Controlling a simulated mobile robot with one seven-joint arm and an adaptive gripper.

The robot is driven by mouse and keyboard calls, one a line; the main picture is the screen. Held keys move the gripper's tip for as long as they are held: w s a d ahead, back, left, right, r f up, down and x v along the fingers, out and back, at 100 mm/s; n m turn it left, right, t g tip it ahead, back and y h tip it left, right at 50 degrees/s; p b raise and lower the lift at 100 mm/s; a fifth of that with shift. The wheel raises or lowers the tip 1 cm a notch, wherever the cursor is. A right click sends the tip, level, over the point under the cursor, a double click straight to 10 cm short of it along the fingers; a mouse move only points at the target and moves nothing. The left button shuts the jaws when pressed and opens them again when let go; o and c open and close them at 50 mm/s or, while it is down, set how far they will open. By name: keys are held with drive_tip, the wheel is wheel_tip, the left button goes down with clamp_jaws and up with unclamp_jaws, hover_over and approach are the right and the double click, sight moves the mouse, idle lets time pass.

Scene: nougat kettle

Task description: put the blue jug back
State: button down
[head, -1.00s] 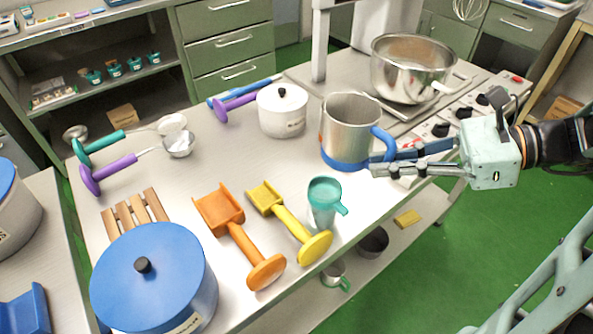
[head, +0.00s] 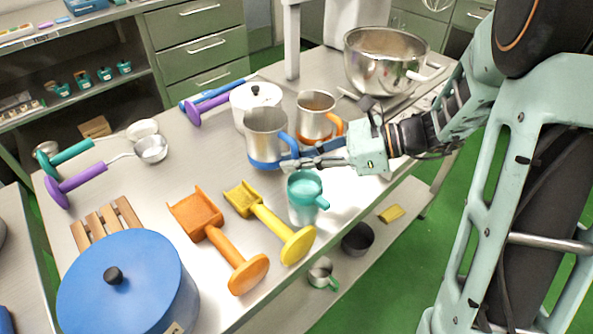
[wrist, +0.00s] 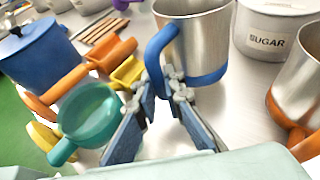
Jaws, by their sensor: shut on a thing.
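The blue jug (head: 266,130) is a steel jug with a blue base band and a blue handle. It is upright over the left-middle part of the bench; I cannot tell whether its base touches the top. My gripper (head: 292,163) comes from the right and is shut on the jug's handle. In the wrist view, the fingertips (wrist: 165,80) close around the lower part of the handle, and the jug (wrist: 200,40) stands beyond them. The jug partly hides the white sugar pot (head: 256,95) behind it.
An orange-handled steel jug (head: 316,113) stands close to the right. A teal jug (head: 303,198) is just in front of my gripper. Yellow (head: 270,220) and orange (head: 215,235) scoops lie in front. A large steel bowl (head: 385,75) stands behind right. Free top lies left of the jug.

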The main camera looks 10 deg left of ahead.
drive_tip(key=shift+f, duration=1.35)
drive_tip(key=shift+f, duration=0.15)
drive_tip(key=c, duration=2)
unclamp_jaws()
drive_tip(key=shift+d+r, duration=0.15)
drive_tip(key=shift+r, duration=0.1)
drive_tip(key=p+v, duration=0.1)
drive_tip(key=v, duration=0.9)
drive_tip(key=shift+d, duration=0.35)
drive_tip(key=shift+d+r, duration=0.25)
drive_tip(key=shift+d, duration=0.25)
